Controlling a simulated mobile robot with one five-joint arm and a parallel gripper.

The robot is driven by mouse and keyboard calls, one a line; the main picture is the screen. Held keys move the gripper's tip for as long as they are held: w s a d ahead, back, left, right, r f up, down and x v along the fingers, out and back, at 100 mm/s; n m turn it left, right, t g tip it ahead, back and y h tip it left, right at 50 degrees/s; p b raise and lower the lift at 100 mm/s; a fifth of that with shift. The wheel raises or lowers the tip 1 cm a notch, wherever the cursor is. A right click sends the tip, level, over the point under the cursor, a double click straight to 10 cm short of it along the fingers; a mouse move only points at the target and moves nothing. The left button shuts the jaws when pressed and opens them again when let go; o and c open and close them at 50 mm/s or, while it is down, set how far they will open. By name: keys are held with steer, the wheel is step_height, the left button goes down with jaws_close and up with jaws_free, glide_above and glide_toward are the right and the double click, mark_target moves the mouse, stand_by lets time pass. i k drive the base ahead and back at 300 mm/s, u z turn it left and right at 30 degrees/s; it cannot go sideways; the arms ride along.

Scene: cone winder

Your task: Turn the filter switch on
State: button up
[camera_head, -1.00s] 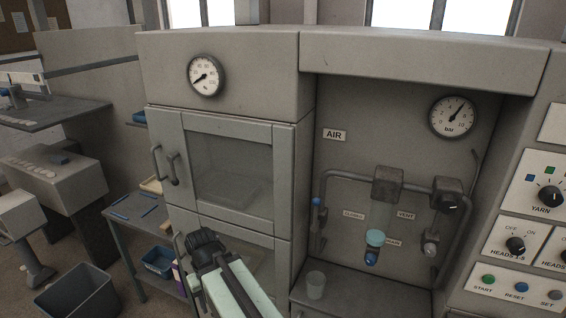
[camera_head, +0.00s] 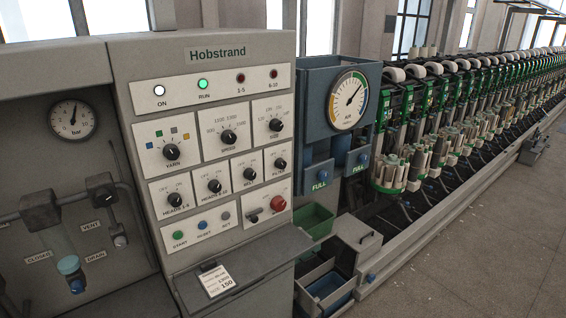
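The filter switch (camera_head: 280,164) is a small black rotary knob on a white plate marked FILTER, at the right end of the lower knob row on the grey Hobstrand control panel (camera_head: 212,78). Its OFF and ON marks are too small to tell which one the knob points to. The BELT knob (camera_head: 249,174) is just left of it, and a red button (camera_head: 278,203) is below it. My gripper is not in view, and nothing covers the switch.
A grey shelf with a paper card (camera_head: 216,281) juts out below the panel.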

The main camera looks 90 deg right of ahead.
mark_target(281, 164)
steer(key=z, duration=4.25)
steer(key=k, duration=1.25)
steer(key=u, duration=0.75)
steer(key=i, duration=1)
